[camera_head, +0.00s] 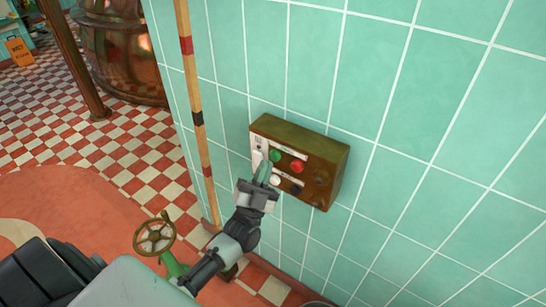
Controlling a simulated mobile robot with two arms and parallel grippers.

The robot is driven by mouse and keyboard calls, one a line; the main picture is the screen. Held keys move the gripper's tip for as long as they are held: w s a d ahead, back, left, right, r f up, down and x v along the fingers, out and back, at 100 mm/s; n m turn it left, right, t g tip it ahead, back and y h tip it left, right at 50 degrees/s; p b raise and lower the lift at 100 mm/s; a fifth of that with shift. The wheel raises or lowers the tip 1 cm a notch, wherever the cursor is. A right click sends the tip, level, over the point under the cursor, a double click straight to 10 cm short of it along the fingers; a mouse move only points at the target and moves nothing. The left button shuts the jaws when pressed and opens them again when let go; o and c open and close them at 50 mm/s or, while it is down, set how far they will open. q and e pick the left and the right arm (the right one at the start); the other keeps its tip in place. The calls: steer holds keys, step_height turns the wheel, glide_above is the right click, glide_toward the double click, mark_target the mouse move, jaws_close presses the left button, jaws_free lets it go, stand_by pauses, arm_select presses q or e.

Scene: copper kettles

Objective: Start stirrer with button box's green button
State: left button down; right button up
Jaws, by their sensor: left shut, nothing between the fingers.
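The button box (325,160) is a brown box mounted on the green tiled wall. Its front carries a green button (275,155), a red button (297,167), a white button (275,180) and dark knobs. My left gripper (264,171) comes up from the lower left and is shut and empty. Its fingertips are at the front of the box, just below and left of the green button in the picture. I cannot tell whether they touch the box. The stirrer cannot be made out. My right gripper is not in view.
A pale pole with red and black bands (191,85) stands left of the box. A brass handwheel (154,236) is below left. A copper kettle (125,55) stands behind on the red and white checkered floor (130,150). The wall right of the box is clear.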

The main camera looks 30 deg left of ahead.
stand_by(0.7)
arm_select(q)
steer(key=shift+w, duration=0.45)
steer(key=shift+w+d+b, duration=0.1)
steer(key=shift+w+b, duration=0.2)
steer(key=shift+w, duration=0.1)
stand_by(0.5)
stand_by(0.4)
steer(key=shift+s+p, duration=0.4)
steer(key=shift+s, duration=0.45)
steer(key=s, duration=0.1)
steer(key=s+p, duration=0.1)
steer(key=s, duration=0.1)
steer(key=s+p, duration=0.1)
steer(key=s, duration=0.1)
steer(key=shift+a, duration=0.25)
